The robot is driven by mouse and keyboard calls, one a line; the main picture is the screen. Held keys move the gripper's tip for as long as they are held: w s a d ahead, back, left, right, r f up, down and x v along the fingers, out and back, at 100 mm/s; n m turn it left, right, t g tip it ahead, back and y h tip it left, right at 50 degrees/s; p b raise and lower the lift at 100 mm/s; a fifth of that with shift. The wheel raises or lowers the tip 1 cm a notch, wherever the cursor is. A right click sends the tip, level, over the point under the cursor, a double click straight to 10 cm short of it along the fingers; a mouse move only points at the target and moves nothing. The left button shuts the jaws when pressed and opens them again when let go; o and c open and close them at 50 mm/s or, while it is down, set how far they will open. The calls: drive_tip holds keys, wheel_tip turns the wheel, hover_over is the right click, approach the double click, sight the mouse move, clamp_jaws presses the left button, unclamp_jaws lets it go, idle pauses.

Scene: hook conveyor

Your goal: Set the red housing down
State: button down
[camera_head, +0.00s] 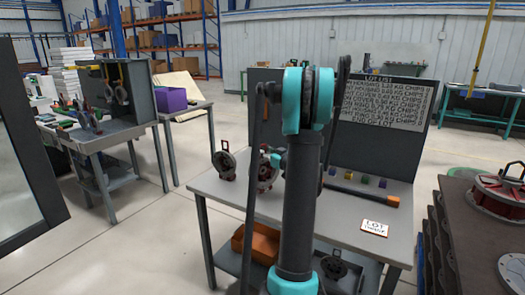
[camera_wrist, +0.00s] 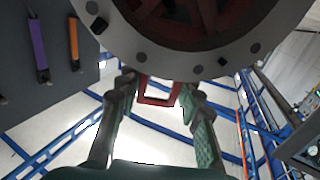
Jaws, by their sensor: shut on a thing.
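The red housing (camera_wrist: 150,102) fills the top of the wrist view. It has a wide grey rim with dark bolt holes, a red spoked inside and a small red handle loop. My gripper (camera_wrist: 160,92) is shut on that handle, with one finger on each side of it. In the head view, the housing (camera_head: 265,173) shows partly behind my arm, above the grey table (camera_head: 215,186). I cannot tell whether it touches the tabletop. My gripper is mostly hidden there by my arm.
A dark round part on a stand (camera_head: 225,160) is close to the housing's left. Small coloured blocks (camera_head: 364,180), an orange-tipped bar (camera_head: 390,200) and a lot card (camera_head: 374,228) lie to the right. Another red round part (camera_head: 503,190) rests on the dark surface at far right.

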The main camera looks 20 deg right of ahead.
drive_tip(key=c, duration=1)
unclamp_jaws()
drive_tip(key=shift+s, duration=0.1)
drive_tip(key=v, duration=1.2)
drive_tip(key=s+a+f+g, duration=0.3)
drive_tip(key=a, duration=0.5)
drive_tip(key=s+a+f+g, duration=0.3)
drive_tip(key=a, duration=0.4)
drive_tip(key=s+a+f+g, duration=0.3)
drive_tip(key=a, duration=0.5)
drive_tip(key=s+f+m+g+h, duration=0.1)
drive_tip(key=s+f, duration=0.3)
drive_tip(key=s, duration=0.4)
drive_tip(key=s+a+f+m+g+h, duration=0.1)
drive_tip(key=s+f+m+g+h, duration=0.1)
drive_tip(key=s, duration=0.7)
drive_tip(key=shift+s+a+f+g+h, duration=0.15)
drive_tip(key=shift+s+f+g+h, duration=0.35)
drive_tip(key=shift+f+h, duration=0.6)
